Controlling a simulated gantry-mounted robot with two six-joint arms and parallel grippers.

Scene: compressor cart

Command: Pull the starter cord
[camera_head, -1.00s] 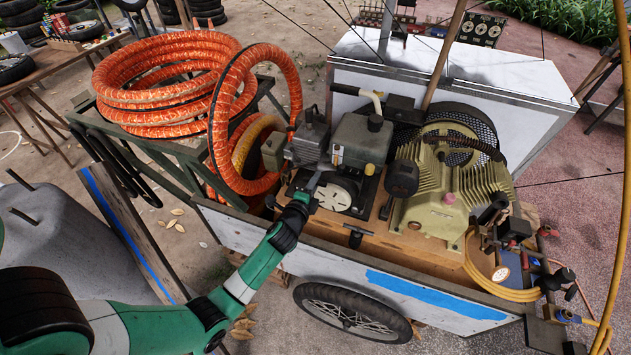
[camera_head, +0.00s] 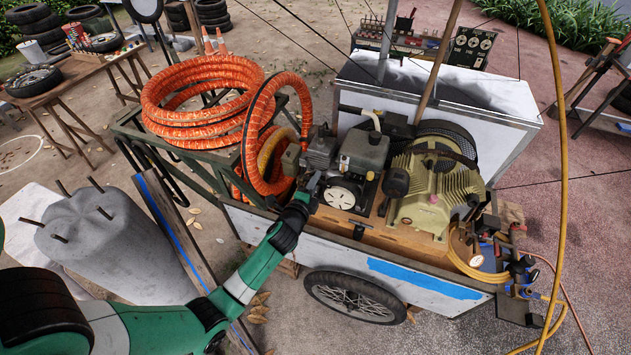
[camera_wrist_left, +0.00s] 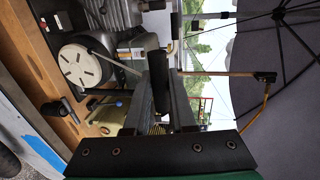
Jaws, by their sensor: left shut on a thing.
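The engine's round pale starter cover (camera_head: 341,197) faces me on the near side of the cart. It also shows at the upper left of the left wrist view (camera_wrist_left: 80,65). My left gripper (camera_head: 314,181) is just left of and above the cover, its fingers small and partly hidden in the head view. In the left wrist view its two dark fingers (camera_wrist_left: 164,75) are shut on a dark handle (camera_wrist_left: 156,62), apparently the starter handle. A thin pale line, apparently the cord, runs from near the cover toward the fingers. My right gripper is not in view.
The compressor (camera_head: 424,190) stands right of the engine on the wooden deck. An orange hose coil (camera_head: 200,85) lies on a green stand at left, its loop hanging close to my left gripper.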

